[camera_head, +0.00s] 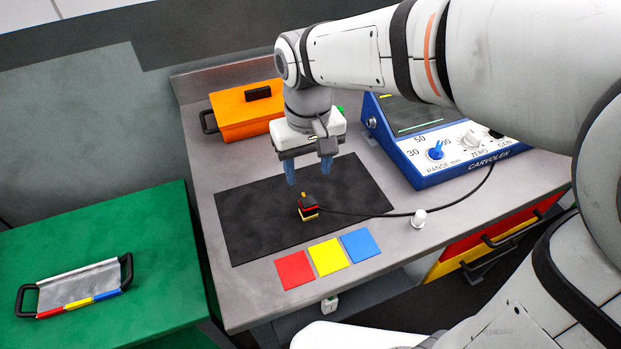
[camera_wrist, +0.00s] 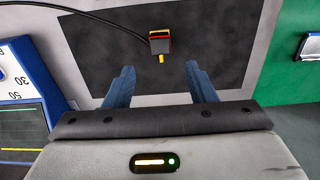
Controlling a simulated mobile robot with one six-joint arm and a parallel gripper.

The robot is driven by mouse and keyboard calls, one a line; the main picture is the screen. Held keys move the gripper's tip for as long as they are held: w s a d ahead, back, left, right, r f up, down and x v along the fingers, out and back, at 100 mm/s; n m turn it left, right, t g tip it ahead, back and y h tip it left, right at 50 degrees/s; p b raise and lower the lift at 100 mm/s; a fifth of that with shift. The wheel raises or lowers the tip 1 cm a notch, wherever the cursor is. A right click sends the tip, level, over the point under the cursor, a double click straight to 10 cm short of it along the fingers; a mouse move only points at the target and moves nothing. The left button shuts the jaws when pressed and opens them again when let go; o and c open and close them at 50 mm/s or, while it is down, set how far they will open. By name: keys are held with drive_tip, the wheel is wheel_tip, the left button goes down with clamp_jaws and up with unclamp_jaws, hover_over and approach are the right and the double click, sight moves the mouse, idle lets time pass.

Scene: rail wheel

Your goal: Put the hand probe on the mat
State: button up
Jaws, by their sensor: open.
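The hand probe (camera_head: 308,207) is a small dark block with red and yellow bands and a cable. It sits on the black mat (camera_head: 245,232), near the mat's middle right. In the wrist view the probe (camera_wrist: 160,43) lies on the mat (camera_wrist: 90,40), beyond my fingertips and between their lines. My gripper (camera_head: 308,177) has blue fingers and hangs above the mat, just behind the probe in the head view. In the wrist view my gripper (camera_wrist: 160,85) is open, with nothing between its fingers, apart from the probe.
A blue instrument (camera_head: 440,150) stands at the right, joined to the probe by the cable. A white knob-like piece (camera_head: 418,218) is near the cable. Red (camera_head: 294,270), yellow (camera_head: 328,257) and blue (camera_head: 360,245) squares lie in front. An orange box (camera_head: 246,112) stands behind.

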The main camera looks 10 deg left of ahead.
drive_tip(key=s+d+m+t, duration=0.1)
drive_tip(key=s+d+m, duration=0.2)
drive_tip(key=d, duration=0.8)
drive_tip(key=s+d+f+m+t, duration=0.1)
drive_tip(key=s+d+m, duration=0.1)
drive_tip(key=d, duration=0.9)
drive_tip(key=shift+s+d+f+m+t, duration=0.15)
drive_tip(key=shift+s+d+m+t, duration=0.25)
drive_tip(key=shift+m, duration=0.2)
drive_tip(key=shift+s, duration=0.1)
drive_tip(key=shift+c, duration=0.5)
